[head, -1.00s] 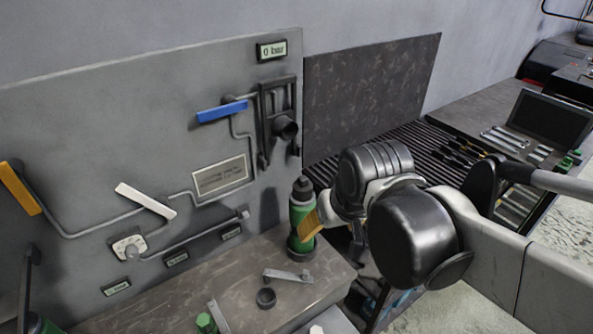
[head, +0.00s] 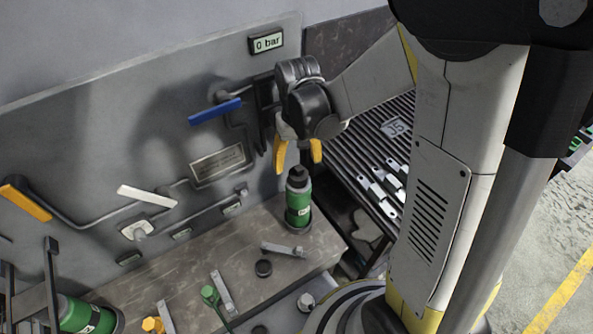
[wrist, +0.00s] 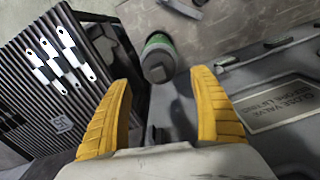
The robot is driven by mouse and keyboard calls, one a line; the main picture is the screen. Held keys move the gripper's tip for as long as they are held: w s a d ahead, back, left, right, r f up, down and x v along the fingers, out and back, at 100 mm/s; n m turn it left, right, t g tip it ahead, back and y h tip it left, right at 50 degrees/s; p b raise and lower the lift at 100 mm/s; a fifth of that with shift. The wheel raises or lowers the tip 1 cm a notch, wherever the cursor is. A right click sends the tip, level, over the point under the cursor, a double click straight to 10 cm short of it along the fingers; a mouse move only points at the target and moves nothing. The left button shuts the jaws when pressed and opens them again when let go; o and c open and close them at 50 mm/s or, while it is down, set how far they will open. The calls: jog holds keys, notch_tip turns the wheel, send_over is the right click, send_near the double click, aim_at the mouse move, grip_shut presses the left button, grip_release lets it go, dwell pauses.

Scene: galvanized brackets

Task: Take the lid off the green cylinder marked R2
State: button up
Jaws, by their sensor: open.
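A green cylinder (head: 298,208) with a dark lid (head: 298,178) stands upright near the bench's back corner. Its marking is not readable, so I cannot tell if it is R2. My gripper (head: 298,153) is open above it, pointing down, with yellow fingers on either side of the space over the lid. The wrist view shows the lid (wrist: 158,68) beyond and between the open fingertips (wrist: 162,80), apart from them. A second green cylinder (head: 80,314) lies partly in view at the lower left; its label is also unreadable.
A wall panel with pipes, a blue lever (head: 214,111), a white lever (head: 146,196) and a yellow lever (head: 25,202) stands close behind. A slatted grating (head: 365,150) with metal strips is to the right.

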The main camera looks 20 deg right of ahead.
aim_at(298, 175)
jog(key=f, duration=0.3)
jog(key=f+b, duration=0.1)
jog(key=f, duration=0.1)
jog(key=shift+s+f, duration=0.25)
jog(key=c, duration=1.3)
